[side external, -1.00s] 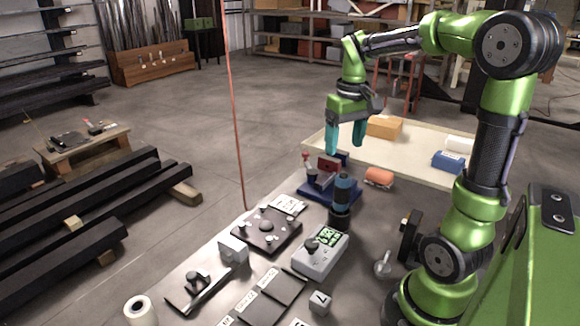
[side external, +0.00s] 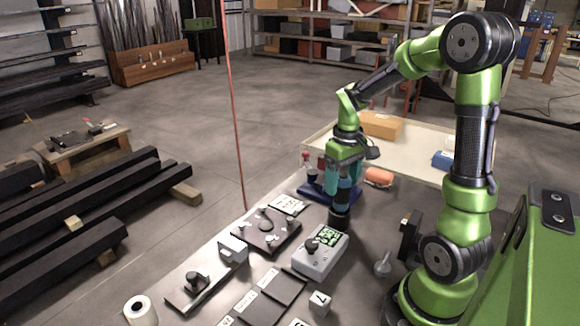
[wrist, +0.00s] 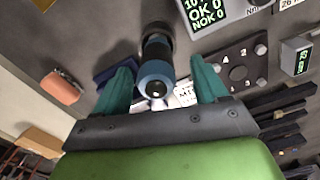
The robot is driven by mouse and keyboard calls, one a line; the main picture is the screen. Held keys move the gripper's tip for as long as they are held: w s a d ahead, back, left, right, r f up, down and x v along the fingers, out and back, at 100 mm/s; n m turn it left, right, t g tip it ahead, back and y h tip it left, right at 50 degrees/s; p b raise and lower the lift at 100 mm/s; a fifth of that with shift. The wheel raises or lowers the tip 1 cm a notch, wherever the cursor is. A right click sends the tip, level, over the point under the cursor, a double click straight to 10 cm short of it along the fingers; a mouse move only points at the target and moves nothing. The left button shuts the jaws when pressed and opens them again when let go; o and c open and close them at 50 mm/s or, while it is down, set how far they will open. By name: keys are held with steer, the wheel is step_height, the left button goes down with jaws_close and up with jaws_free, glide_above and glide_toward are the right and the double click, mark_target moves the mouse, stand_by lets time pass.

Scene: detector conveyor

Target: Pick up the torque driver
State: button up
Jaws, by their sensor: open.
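The torque driver (side external: 342,205) looks like an upright dark and blue cylinder standing on the table. In the wrist view its blue and black body (wrist: 156,62) points up at the camera, between the two teal fingers. My gripper (side external: 344,183) is open and lowered around the driver's upper part. In the wrist view my gripper (wrist: 160,88) shows a gap on both sides of the driver, so the fingers do not appear to touch it. The fingers partly hide the driver's top in the side view.
A grey box with a green display (side external: 321,251) stands just in front of the driver. A dark blue fixture (side external: 312,190) is close behind it, left of the gripper. An orange rounded item (side external: 379,177) lies to the right. A dark plate with knobs (side external: 266,232) lies to the left.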

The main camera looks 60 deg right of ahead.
mark_target(341, 192)
steer(key=f, duration=0.5)
steer(key=shift+w+d, duration=0.2)
steer(key=shift+d, duration=0.1)
steer(key=shift+r, duration=0.15)
jaws_close()
